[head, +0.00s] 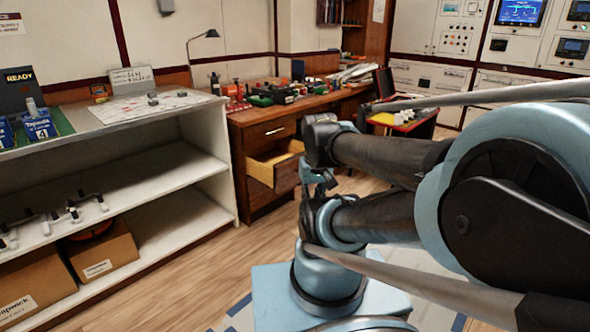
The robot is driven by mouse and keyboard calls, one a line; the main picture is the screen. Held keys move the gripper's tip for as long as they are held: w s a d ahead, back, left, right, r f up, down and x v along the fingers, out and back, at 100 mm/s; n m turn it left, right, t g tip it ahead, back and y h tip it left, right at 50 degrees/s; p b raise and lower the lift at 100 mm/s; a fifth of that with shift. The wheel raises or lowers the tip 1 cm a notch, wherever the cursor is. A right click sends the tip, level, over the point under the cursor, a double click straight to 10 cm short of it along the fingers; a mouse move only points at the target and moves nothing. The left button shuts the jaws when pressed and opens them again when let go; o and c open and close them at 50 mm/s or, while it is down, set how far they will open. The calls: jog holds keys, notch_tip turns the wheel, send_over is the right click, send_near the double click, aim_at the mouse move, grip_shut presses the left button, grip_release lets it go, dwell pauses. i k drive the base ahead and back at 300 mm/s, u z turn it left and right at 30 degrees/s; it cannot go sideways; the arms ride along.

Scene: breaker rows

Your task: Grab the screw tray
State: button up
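I cannot pick out a screw tray for certain. A red and yellow tray-like thing (404,120) with small pale items on it sits beyond my arm, to the right of the wooden desk, and my arm partly covers it. My folded arm fills the right and middle of the head view. I cannot make out my gripper's fingers, and nothing held shows.
A wooden desk (262,131) with an open drawer (262,168) carries tools, dark boxes and a lamp (202,40). A white shelf unit (200,155) at left holds blue boxes (38,125), handles and cardboard boxes (100,250). Wooden floor (190,285) is clear between.

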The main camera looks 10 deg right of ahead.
aim_at(240, 107)
jog(key=u, duration=0.6)
jog(key=i, duration=2.25)
jog(key=z, duration=0.5)
